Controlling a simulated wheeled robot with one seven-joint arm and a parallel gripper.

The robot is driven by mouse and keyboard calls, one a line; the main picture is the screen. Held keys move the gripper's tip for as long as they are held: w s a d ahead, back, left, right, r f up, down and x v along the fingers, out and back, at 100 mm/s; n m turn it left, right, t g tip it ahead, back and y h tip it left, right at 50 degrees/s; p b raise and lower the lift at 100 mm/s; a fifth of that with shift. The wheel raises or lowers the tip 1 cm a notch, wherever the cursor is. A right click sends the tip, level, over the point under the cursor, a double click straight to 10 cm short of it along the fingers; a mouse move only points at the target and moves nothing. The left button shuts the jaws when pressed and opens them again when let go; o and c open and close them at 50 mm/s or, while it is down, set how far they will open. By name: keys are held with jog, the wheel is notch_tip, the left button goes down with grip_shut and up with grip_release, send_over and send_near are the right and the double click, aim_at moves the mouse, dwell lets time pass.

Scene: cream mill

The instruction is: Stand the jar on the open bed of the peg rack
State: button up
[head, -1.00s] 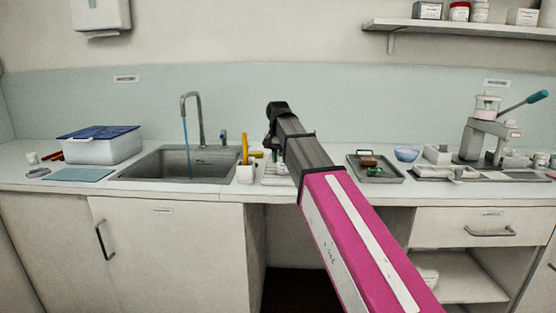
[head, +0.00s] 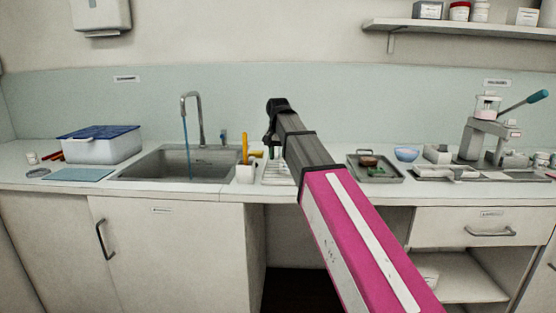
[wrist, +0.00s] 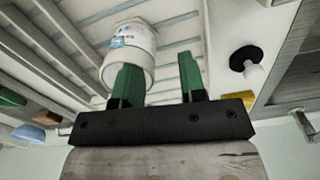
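The jar (wrist: 128,48) is white with a blue-marked label and shows in the wrist view just beyond one green fingertip. It is over or on the pale slatted rack (wrist: 185,18); I cannot tell from this angle how firmly it rests. My gripper (wrist: 160,80) has its two green fingers spread with an empty gap between them, and the jar lies off to the left of that gap. In the head view the peg rack (head: 276,178) shows as a white slatted piece on the counter right of the sink. My arm hides the jar there.
A white holder (head: 245,174) with a yellow-handled tool stands left of the rack. A grey tray (head: 376,171) with small items lies to the right, with a blue bowl (head: 406,154) beyond. The sink (head: 180,163) has running water. A black-and-white knobbed item (wrist: 246,60) sits near the rack.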

notch_tip(320, 180, up, 11)
jog(key=shift+f, duration=0.2)
dwell(1.4)
